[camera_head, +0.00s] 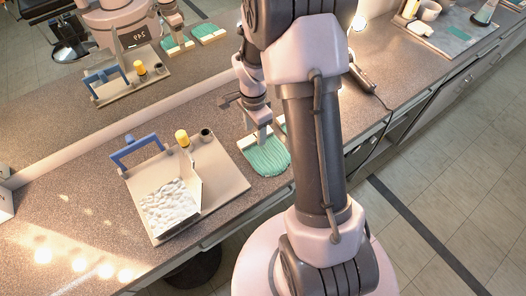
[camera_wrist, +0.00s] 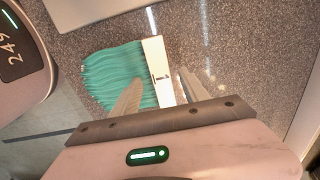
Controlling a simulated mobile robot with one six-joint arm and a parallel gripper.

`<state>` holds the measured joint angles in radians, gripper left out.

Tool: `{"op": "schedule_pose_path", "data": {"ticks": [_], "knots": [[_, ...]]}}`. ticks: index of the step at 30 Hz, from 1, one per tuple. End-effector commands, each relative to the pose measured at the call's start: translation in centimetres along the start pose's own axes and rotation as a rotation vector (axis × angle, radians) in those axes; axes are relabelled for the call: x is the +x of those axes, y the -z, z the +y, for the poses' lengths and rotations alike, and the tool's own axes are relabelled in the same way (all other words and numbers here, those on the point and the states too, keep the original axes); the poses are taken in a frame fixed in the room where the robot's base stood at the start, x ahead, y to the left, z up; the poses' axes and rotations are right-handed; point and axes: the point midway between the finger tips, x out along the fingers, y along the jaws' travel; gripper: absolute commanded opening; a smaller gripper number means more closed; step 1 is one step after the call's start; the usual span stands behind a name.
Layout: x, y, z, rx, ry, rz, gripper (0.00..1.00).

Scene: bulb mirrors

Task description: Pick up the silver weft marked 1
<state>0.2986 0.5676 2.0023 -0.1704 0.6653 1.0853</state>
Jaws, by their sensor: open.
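A teal, wavy weft (camera_head: 266,158) lies flat on the speckled counter, its hair toward the front edge. In the wrist view the weft's teal hair (camera_wrist: 112,75) joins a cream strip (camera_wrist: 157,70) marked 1. No silver hair shows. My gripper (camera_wrist: 160,77) is open, one finger over the hair side and the other beyond the strip's right side, with the strip between them in the picture. In the head view my gripper (camera_head: 262,135) is at the strip end of the weft. I cannot tell whether the fingers touch it.
A beige tray (camera_head: 228,178) with a blue handle, white-filled bin, yellow-topped bottle and dark cup stands left of the weft. A mirror (camera_head: 150,95) runs along the back and reflects two teal wefts. A corded tool (camera_head: 368,80) lies to the right.

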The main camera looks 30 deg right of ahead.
Motion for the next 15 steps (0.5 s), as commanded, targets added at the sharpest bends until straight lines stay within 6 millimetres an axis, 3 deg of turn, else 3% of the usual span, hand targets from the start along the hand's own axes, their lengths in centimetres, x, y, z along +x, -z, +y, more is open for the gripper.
{"op": "schedule_pose_path", "data": {"ticks": [2, 8, 15], "knots": [[1.73, 0.06, -0.04, 0.0, 0.0, 0.0, 0.53], [1.56, 0.09, -0.07, 0.0, 0.001, 0.001, 0.51], [1.53, 0.09, -0.09, 0.0, 0.001, 0.001, 0.04]]}}
